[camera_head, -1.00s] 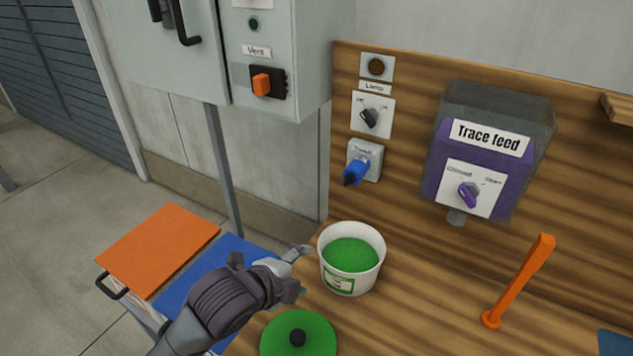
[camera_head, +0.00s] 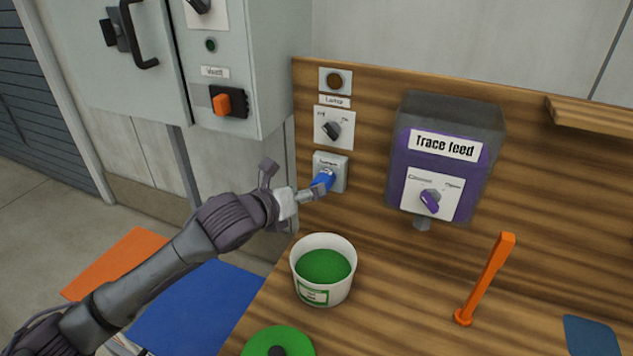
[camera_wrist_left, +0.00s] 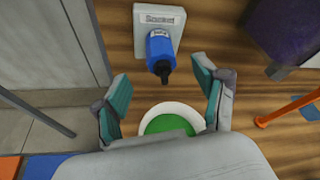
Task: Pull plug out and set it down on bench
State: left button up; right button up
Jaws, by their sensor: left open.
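The blue plug (camera_head: 323,181) sits in the white socket plate (camera_head: 337,170) on the wooden back panel, below the lamp switch. In the left wrist view the plug (camera_wrist_left: 160,56) points out toward me, with a dark tip, under a labelled plate (camera_wrist_left: 158,22). My left gripper (camera_head: 296,187) is close to the plug in the head view. In the wrist view its two teal-padded fingers (camera_wrist_left: 164,101) are spread apart with nothing between them, and the plug lies just beyond them. The bench (camera_head: 400,315) is wooden. My right gripper is not in view.
A white tub (camera_head: 323,292) of green material stands on the bench below the plug, with a green lid (camera_head: 279,345) in front. A trace feed box (camera_head: 447,160) hangs to the right. An orange upright handle (camera_head: 486,279) stands on the bench. A grey cabinet (camera_head: 246,60) is at left.

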aim_at(327, 176)
pick_arm(q)
jog(key=p+x, duration=0.1)
jog(key=x, duration=0.6)
jog(key=shift+w+d+f, duration=0.1)
jog(key=shift+w+d, duration=0.05)
jog(key=shift+w, duration=0.05)
jog(key=c, duration=1.4)
jog(key=shift+o, duration=0.2)
jog(key=shift+f+p, duration=0.1)
jog(key=shift+p, duration=0.2)
jog(key=shift+s+a+p, duration=0.25)
jog(key=shift+s+p, duration=0.1)
jog(key=shift+s, duration=0.2)
jog(key=shift+s+a+p, duration=0.25)
jog(key=shift+s+p, duration=0.25)
jog(key=shift+s, duration=0.1)
jog(key=shift+s+a+p, duration=0.25)
jog(key=shift+s+p, duration=0.2)
jog(key=shift+s, duration=0.15)
jog(key=shift+s, duration=0.1)
